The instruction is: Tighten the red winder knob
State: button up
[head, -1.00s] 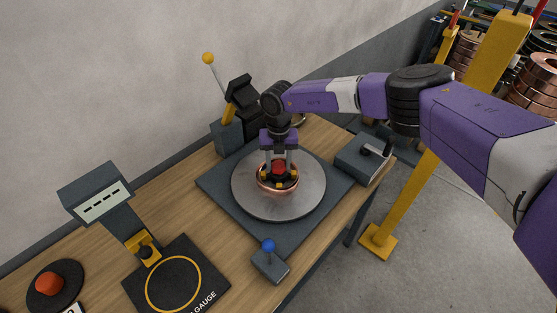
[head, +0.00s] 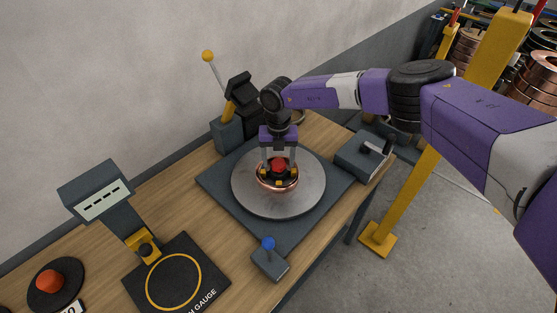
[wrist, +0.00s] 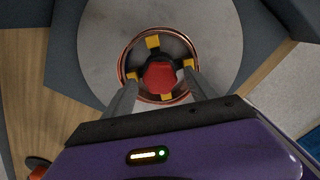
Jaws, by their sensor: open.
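The red winder knob (head: 278,165) sits at the centre of a copper coil (head: 277,187) on a round grey turntable (head: 245,198). In the wrist view the red knob (wrist: 160,75) has a faceted outline, with yellow jaw pieces (wrist: 153,42) around it inside the copper ring (wrist: 122,66). My gripper (head: 278,160) points down over the knob. Its two fingers are spread apart, one on each side of the knob, with gaps between them and it.
A blue-knobbed lever box (head: 270,262) stands at the table's front edge. A dark box with a handle (head: 364,156) is to the right. A yellow-tipped lever (head: 208,57) rises behind. A gauge (head: 95,192) and a red button (head: 49,281) are at left.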

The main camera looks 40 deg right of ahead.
aim_at(279, 163)
notch_tip(279, 163, up, 7)
jog(key=shift+r+b, duration=0.2)
jog(key=shift+b, duration=0.5)
